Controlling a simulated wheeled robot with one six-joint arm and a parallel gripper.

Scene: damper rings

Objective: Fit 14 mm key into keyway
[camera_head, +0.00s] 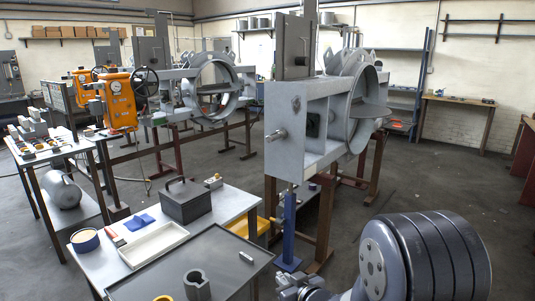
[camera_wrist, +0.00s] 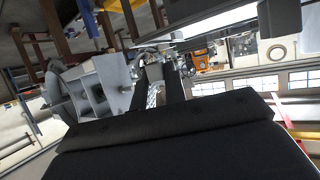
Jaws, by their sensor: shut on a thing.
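My gripper shows in the wrist view (camera_wrist: 165,82) as two dark fingers close together beyond the broad black wrist part. They are shut on a small pale thing between them, probably the key, but it is mostly hidden and its size cannot be read. In the head view my arm crosses the lower right, and the gripper cannot be made out clearly. A grey damper housing (camera_head: 296,128) stands in the middle, with a short shaft (camera_head: 277,134) sticking out of its near face. No keyway can be made out on it. The housing also shows in the wrist view (camera_wrist: 97,88), tilted.
A dark tray (camera_head: 150,285) on the front bench holds a grey slotted hub (camera_head: 197,285) and a small light block (camera_head: 247,256). A white tray (camera_head: 153,244) and grey lidded box (camera_head: 185,200) lie behind. A blue post (camera_head: 289,230) stands below the housing. Floor at right is clear.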

